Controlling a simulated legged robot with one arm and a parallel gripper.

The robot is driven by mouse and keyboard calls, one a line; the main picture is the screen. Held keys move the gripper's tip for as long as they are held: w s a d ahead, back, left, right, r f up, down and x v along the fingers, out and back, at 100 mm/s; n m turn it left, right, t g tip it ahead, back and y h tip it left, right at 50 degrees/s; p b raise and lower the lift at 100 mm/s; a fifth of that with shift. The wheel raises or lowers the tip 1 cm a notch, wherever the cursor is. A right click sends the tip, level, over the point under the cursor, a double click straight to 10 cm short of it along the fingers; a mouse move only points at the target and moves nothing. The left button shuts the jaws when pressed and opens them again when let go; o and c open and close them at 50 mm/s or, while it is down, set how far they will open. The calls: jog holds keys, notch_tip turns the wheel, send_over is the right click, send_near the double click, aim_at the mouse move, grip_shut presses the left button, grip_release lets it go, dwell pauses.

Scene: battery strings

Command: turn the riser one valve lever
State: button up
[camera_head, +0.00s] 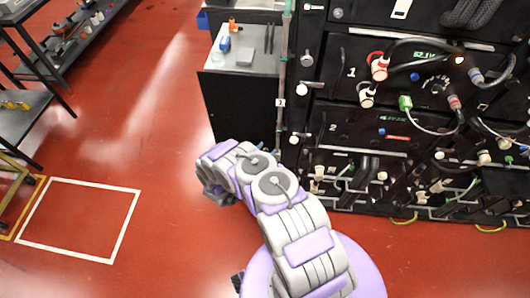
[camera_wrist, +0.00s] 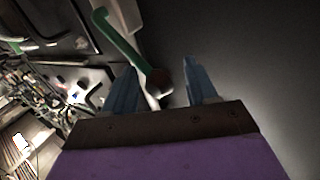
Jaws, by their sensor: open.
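In the wrist view a green lever (camera_wrist: 112,36) slants from the upper left down to a dark round hub (camera_wrist: 159,80) with a pale metal part below it. My gripper (camera_wrist: 160,76) is open, with its two blue fingers apart. The hub end of the lever lies between the fingers, with a gap to the right finger; I cannot tell whether the left finger touches it. In the head view a thin vertical riser pipe (camera_head: 283,70) runs between the dark cabinet and the battery rack, with a small tag too small to read surely. My arm hides its lower part and the valve.
The black battery rack (camera_head: 352,98) with cables and connectors stands right of the pipe. A dark cabinet (camera_head: 240,108) with a grey top holding small bottles and tools stands left. Red floor is open at left, with a white outlined square (camera_head: 128,222). Shelves stand far left.

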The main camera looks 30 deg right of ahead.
jog(key=shift+a, duration=0.1)
jog(key=shift+c, duration=0.5)
jog(key=shift+d, duration=0.2)
jog(key=c, duration=0.5)
grip_shut()
